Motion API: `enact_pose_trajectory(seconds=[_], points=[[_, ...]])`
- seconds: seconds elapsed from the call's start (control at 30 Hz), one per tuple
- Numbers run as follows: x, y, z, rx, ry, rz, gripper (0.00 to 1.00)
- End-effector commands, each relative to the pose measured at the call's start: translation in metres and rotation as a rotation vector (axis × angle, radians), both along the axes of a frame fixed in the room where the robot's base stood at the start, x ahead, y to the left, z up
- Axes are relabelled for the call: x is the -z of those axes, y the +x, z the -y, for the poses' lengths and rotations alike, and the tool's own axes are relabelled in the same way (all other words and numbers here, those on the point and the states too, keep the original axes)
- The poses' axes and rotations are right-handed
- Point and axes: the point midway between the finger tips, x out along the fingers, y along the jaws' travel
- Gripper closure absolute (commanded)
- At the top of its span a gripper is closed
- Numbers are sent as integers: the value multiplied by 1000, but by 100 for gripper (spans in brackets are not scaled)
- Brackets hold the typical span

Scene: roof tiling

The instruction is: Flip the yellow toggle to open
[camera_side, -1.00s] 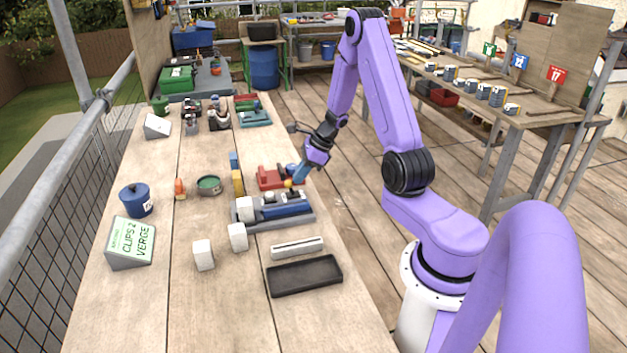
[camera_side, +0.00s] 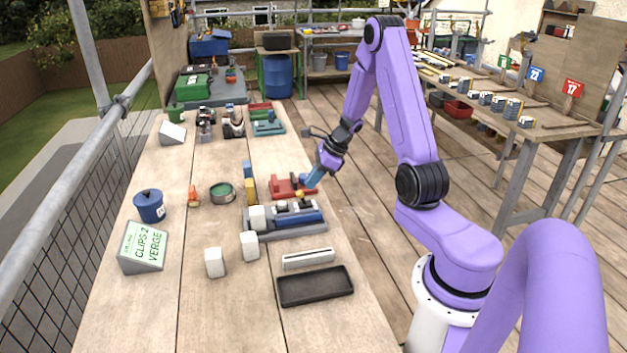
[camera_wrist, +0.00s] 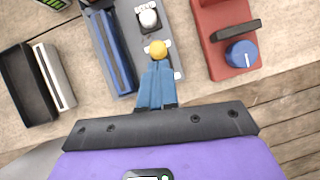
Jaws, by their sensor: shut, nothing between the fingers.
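The yellow toggle (camera_wrist: 157,48) is a small round knob at the edge of the grey fixture (camera_wrist: 126,84) with a blue bar. In the side view the toggle (camera_side: 299,194) shows as a yellow dot at the fixture's far right. My gripper (camera_wrist: 157,66) has its blue fingers together with their tips right at the toggle. Whether they touch it I cannot tell; the fingertips partly cover its base. In the side view my gripper (camera_side: 307,186) points down and left toward the fixture from the bench's right edge.
A red block (camera_wrist: 219,42) with a blue dial and black handle lies close beside the fixture. A white slotted bar (camera_side: 308,258) and a black tray (camera_side: 315,286) lie nearer the camera. White blocks (camera_side: 249,246) stand left of them.

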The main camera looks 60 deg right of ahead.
Motion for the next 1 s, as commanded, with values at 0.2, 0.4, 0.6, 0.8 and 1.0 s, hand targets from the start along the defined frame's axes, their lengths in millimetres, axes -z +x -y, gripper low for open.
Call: enact_pose_trajectory(seconds=[0.2,0.4,0.6,0.8,1.0], points=[[-6,-8,6,1,-1,2,100],[-25,-31,23,2,-4,4,100],[-58,-39,26,2,-4,6,100],[-88,-49,29,0,-3,3,100],[-109,-55,32,1,-2,2,100]])
